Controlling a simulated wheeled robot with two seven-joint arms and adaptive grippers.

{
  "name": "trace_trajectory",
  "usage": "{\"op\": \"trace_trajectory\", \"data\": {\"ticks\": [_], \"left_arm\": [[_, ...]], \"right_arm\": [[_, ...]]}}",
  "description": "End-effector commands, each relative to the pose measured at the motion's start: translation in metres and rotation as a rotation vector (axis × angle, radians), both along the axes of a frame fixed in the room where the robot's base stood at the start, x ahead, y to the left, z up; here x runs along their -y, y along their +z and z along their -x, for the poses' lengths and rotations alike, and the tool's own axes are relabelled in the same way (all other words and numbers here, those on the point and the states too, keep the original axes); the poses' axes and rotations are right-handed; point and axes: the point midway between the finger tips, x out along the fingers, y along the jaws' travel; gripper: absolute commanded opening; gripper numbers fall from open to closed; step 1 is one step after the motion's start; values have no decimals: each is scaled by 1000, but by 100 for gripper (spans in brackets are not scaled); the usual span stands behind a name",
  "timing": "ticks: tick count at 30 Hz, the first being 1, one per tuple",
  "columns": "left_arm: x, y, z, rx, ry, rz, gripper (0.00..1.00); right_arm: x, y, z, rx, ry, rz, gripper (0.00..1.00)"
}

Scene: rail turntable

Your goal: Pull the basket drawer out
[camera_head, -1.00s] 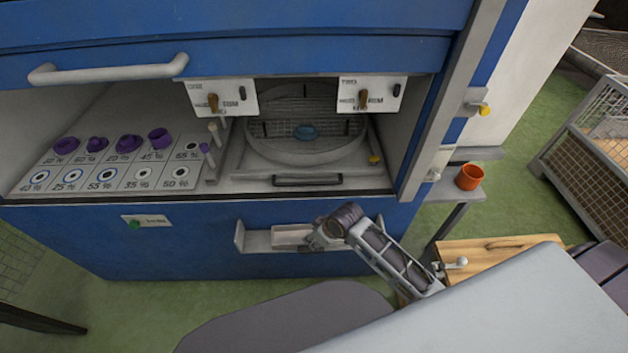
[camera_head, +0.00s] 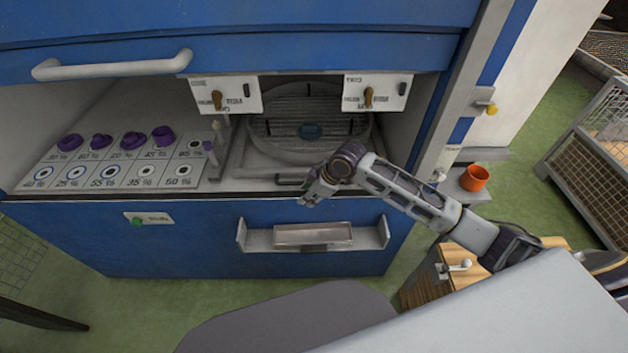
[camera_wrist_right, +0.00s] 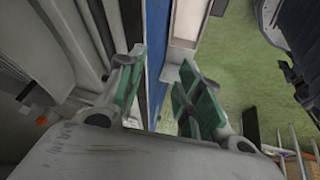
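The basket drawer (camera_head: 258,172) sits inside the blue cabinet's opening, below a round wire-mesh basket (camera_head: 280,131). Its dark bar handle (camera_head: 287,181) is on the front and is partly hidden by my right gripper. My right gripper (camera_head: 308,199) is at the front edge of the opening, close to the handle; I cannot tell whether they touch. In the right wrist view its green-padded fingers (camera_wrist_right: 162,88) are apart, with the cabinet's blue front edge behind the gap. Nothing shows between them. My left gripper is not in view.
A tray (camera_head: 345,236) with a metal box is fixed on the blue front below. Purple caps (camera_head: 102,141) and percent-marked slots are at the left. Two switch panels (camera_head: 375,92) hang above the drawer. An orange cup (camera_head: 474,178) stands on a side shelf at the right.

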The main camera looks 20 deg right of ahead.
Motion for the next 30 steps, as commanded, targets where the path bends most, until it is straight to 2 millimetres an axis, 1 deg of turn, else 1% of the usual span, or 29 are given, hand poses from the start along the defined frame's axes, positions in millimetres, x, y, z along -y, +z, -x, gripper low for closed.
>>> {"op": "trace_trajectory", "data": {"ticks": [1,7,21,25,30], "left_arm": [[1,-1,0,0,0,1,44],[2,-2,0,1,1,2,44],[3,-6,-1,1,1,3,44],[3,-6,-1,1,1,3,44],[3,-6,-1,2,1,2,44]], "right_arm": [[5,6,-5,7,15,11,35],[21,28,-17,16,80,40,35],[68,81,-36,22,179,92,35],[77,90,-38,22,189,97,35],[80,94,-38,20,196,97,35]]}}
